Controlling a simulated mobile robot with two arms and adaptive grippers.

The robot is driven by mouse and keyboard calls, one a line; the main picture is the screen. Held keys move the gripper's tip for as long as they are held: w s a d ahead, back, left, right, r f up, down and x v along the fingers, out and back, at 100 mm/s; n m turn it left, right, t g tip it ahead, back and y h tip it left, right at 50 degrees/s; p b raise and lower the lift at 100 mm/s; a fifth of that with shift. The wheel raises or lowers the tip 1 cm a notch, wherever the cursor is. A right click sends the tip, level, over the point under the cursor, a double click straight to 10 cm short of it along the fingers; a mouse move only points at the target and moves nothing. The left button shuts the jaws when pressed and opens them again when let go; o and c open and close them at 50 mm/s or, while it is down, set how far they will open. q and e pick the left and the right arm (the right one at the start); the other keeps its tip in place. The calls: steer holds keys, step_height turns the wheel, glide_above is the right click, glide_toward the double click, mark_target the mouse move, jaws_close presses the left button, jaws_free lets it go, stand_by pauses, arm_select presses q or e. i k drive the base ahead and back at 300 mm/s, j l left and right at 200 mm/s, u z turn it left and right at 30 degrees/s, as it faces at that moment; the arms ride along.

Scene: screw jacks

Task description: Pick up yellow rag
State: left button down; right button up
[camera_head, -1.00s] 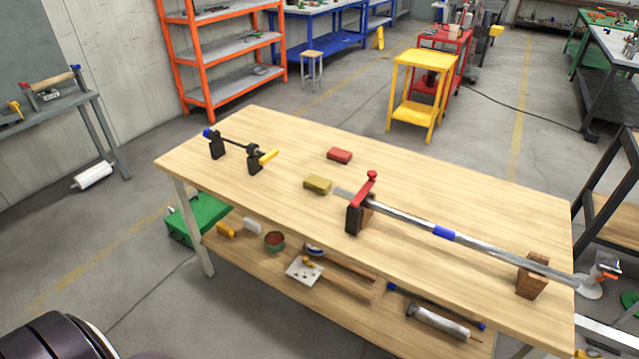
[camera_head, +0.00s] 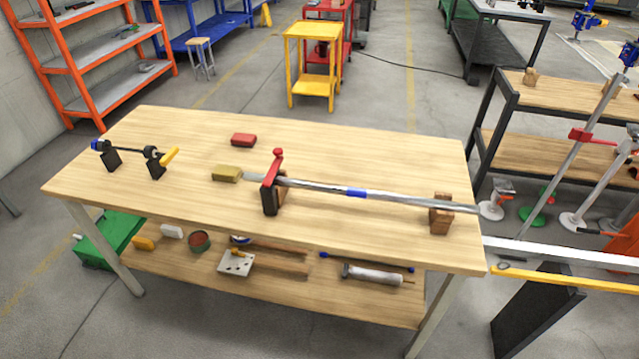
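A small yellow block-like piece (camera_head: 227,173), which looks like the folded yellow rag, lies on the wooden table top (camera_head: 340,235), left of the clamp bar's end. A similar red piece (camera_head: 243,140) lies just behind it. A long metal bar clamp (camera_head: 400,199) with a red handle rests on the table, its right part on a wooden block (camera_head: 440,214). Neither of my grippers is in the head view.
A black clamp with a yellow handle (camera_head: 153,163) stands at the table's left. The lower shelf holds several tools and a tin (camera_head: 199,241). A green box (camera_head: 108,240) is on the floor at left. A shelf rack (camera_head: 545,90) stands at right.

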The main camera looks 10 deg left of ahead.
mark_target(222, 173)
steer(key=i+j+z, duration=0.1)
steer(key=j, duration=0.35)
steer(key=i+j+z, duration=0.1)
steer(key=j, duration=0.35)
steer(key=i+j+z, duration=0.1)
steer(key=j, duration=0.4)
